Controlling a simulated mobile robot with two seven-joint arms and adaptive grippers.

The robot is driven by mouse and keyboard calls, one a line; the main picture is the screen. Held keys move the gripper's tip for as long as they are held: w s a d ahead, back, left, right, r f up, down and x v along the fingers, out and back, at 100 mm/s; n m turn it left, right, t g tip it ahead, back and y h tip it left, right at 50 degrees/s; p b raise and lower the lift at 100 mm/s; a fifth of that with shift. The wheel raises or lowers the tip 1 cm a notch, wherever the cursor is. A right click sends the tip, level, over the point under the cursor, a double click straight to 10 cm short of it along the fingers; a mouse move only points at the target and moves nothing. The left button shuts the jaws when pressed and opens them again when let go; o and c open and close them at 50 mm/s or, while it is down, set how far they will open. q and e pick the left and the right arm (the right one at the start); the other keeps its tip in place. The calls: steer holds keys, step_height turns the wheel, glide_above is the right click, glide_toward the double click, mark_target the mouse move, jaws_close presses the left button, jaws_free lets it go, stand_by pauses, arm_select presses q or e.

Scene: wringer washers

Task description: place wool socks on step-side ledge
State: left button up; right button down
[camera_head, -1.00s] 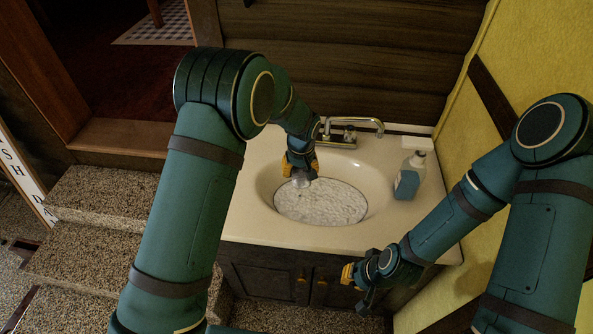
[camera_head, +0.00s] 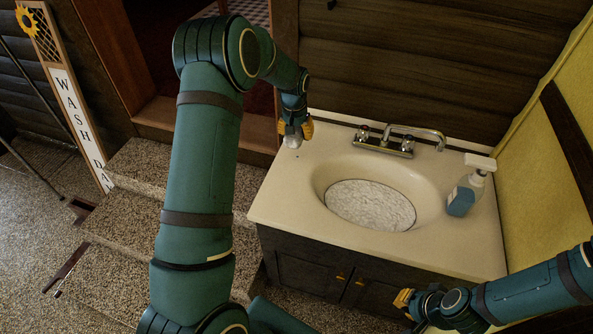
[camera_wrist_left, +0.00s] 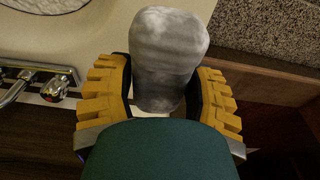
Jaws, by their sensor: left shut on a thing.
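The grey wool socks (camera_head: 292,142), a rolled bundle, are between the yellow fingers of my left gripper (camera_head: 293,131). The left wrist view shows the bundle (camera_wrist_left: 168,50) upright between both fingers, its lower part hidden. My left gripper is shut on it, over the back left part of the sink counter. The cream ledge (camera_head: 284,195) on the counter's step side is bare. I cannot tell whether the bundle touches the counter. My right gripper (camera_head: 405,302) hangs low in front of the cabinet; its finger opening is unclear.
The sink basin (camera_head: 425,196) has a pale speckled bottom. A chrome faucet (camera_head: 412,138) stands behind it. Speckled steps (camera_head: 140,215) rise left of the counter, partly hidden by my left arm.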

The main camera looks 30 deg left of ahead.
mark_target(294, 158)
arm_select(q)
steer(key=shift+a+r, duration=0.15)
steer(key=shift+a, duration=0.25)
steer(key=shift+a+f, duration=0.1)
steer(key=shift+f, duration=0.1)
step_height(294, 158, down, 10)
steer(key=shift+r+b, duration=0.2)
steer(key=shift+b, duration=0.25)
steer(key=shift+f, duration=0.15)
steer(key=o, duration=1.2)
